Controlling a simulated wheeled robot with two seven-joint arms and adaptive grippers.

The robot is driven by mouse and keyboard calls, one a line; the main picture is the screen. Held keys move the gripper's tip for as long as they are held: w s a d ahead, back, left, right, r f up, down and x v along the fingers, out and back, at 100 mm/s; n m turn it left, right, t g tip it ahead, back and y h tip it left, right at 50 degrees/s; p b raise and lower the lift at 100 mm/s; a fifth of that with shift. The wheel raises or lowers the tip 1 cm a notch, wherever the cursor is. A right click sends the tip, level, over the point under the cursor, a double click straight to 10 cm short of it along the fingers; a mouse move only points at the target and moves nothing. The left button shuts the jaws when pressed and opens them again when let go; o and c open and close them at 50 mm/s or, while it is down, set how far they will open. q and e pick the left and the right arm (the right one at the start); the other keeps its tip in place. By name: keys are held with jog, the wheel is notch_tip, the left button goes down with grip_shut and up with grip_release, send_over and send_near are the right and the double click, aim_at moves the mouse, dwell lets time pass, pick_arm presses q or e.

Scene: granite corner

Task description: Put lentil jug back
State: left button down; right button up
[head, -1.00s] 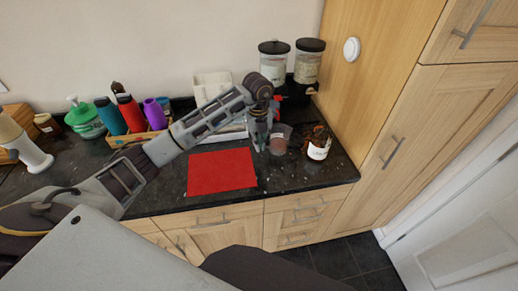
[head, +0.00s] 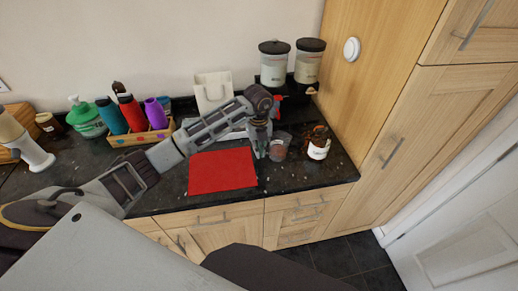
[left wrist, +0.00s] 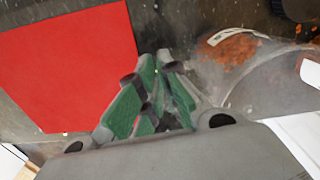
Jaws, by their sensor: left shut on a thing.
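The lentil jug (head: 280,147) is a clear vessel with reddish-brown contents, on or just above the dark worktop, right of the red mat. In the left wrist view the clear jug (left wrist: 262,82) lies on its side in the picture, with orange lentils (left wrist: 228,50) and a pale label inside its outline. My left gripper (head: 262,151) is at the jug's left side and shut on it. Its green-padded fingers (left wrist: 152,95) show in the left wrist view; the part gripped is mostly hidden. I cannot tell whether the jug's base touches the worktop. My right gripper is out of view.
A brown labelled jar (head: 318,150) stands close right of the jug. The red mat (head: 222,171) lies left. Two black-lidded canisters (head: 273,67) stand behind, near the wooden cabinet side (head: 355,90). A bottle crate (head: 140,138) and a white bag (head: 213,90) are farther left.

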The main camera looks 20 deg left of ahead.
pick_arm(q)
jog(key=c, duration=2.1)
grip_release()
jog(key=shift+f, duration=0.1)
jog(key=o, duration=0.5)
jog(key=shift+c, duration=0.2)
jog(key=shift+r, duration=0.25)
notch_tip(320, 180, up, 10)
jog(key=shift+b, duration=0.9)
jog(key=shift+r, duration=0.9)
